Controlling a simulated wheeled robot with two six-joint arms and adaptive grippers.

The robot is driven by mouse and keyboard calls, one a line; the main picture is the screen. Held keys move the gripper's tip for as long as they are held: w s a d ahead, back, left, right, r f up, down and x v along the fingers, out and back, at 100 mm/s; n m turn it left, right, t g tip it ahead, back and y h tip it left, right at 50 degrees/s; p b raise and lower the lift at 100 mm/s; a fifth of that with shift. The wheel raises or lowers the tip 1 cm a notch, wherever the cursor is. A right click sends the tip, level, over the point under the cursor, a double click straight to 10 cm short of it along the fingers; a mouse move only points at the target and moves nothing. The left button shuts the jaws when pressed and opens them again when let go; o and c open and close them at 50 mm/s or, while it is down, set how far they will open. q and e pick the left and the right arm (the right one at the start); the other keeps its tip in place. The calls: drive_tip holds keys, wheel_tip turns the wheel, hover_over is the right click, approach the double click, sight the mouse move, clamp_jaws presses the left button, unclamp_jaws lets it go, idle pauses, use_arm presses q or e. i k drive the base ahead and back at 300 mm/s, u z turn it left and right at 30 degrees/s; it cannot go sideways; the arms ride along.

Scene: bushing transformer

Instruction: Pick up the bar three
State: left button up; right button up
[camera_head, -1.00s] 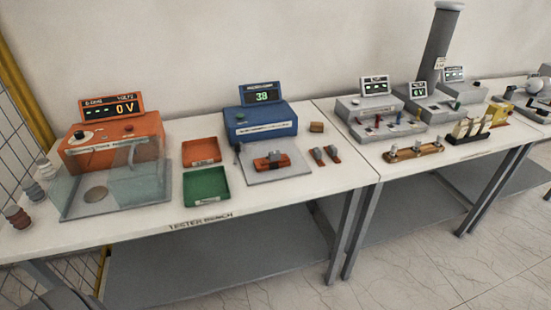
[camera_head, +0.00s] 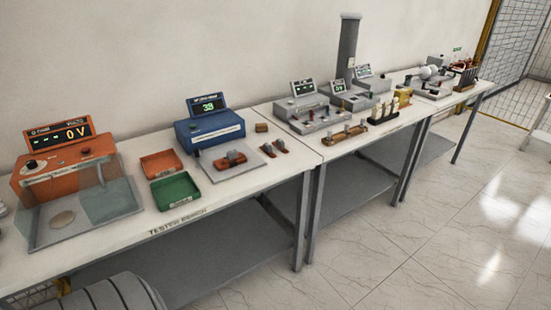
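No label in view reads bar three, so I cannot tell which piece it is. Small bar-like pieces lie on the benches. A dark red-brown piece (camera_head: 230,160) sits on a pale plate (camera_head: 217,176). Two smaller red-brown pieces, one on the left (camera_head: 267,150) and one on the right (camera_head: 280,146), lie just right of that plate. A brown wooden strip with several small posts (camera_head: 345,136) lies on the second bench. A dark rack with white upright pieces (camera_head: 389,112) stands behind it to the right. Neither of my grippers is in view.
The tester bench (camera_head: 110,246) carries an orange tester (camera_head: 68,166) with a clear guard, a red tray (camera_head: 160,163), a green tray (camera_head: 175,191) and a blue meter (camera_head: 210,131). Grey instruments (camera_head: 308,113) stand further right. Tiled floor (camera_head: 430,245) is open in front.

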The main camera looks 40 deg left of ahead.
sight(232, 155)
drive_tip(key=z, duration=0.2)
drive_tip(key=i, duration=2.15)
drive_tip(key=u, duration=1.25)
drive_tip(key=i, duration=0.75)
drive_tip(key=u, duration=0.85)
